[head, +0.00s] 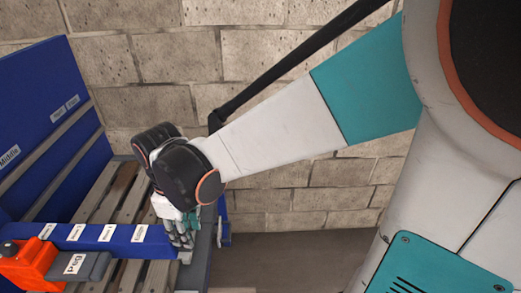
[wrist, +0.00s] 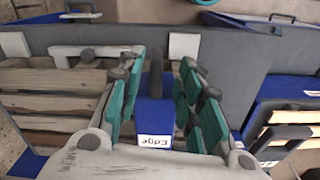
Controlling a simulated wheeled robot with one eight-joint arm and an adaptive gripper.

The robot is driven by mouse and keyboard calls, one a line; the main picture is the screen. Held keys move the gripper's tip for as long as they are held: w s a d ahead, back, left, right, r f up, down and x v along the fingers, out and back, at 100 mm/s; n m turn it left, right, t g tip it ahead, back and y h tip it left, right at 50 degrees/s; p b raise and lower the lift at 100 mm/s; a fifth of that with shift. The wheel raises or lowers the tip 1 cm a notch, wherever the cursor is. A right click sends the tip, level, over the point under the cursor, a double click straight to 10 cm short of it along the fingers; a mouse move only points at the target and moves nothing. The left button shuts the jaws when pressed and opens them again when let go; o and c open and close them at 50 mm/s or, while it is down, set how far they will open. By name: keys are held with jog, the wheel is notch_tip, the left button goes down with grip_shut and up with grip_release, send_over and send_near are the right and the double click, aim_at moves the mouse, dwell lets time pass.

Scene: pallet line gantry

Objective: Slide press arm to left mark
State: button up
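A blue beam (head: 115,237) with several white labels runs across the lower left of the head view. An orange block (head: 25,266) with a grey labelled plate (head: 90,264) is at its left. I cannot tell for sure which part is the press arm, and the left mark is not readable. My gripper (head: 183,243) points down at the right end of the beam. In the wrist view, its teal-padded fingers (wrist: 157,68) are open around a dark upright post (wrist: 155,76) on a blue part (wrist: 153,115) labelled "Edge". Gaps show on both sides of the post.
A wooden slatted pallet (head: 118,192) lies under and behind the beam. A tall blue panel (head: 45,100) with a "Middle" label stands at the left. A block wall (head: 270,45) closes off the back. Grey plates and blue parts (wrist: 285,130) crowd the wrist view's right side.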

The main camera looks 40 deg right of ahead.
jog(key=shift+s+a+r, duration=0.1)
jog(key=shift+r, duration=3.05)
jog(key=s+d+f+m+t+b, duration=0.2)
jog(key=s+d+m+t+b, duration=0.3)
jog(key=s+d+m+t, duration=0.1)
jog(key=shift+d+f+m+t, duration=0.25)
jog(key=shift+d+m+t, duration=0.35)
jog(key=shift+d+m, duration=0.5)
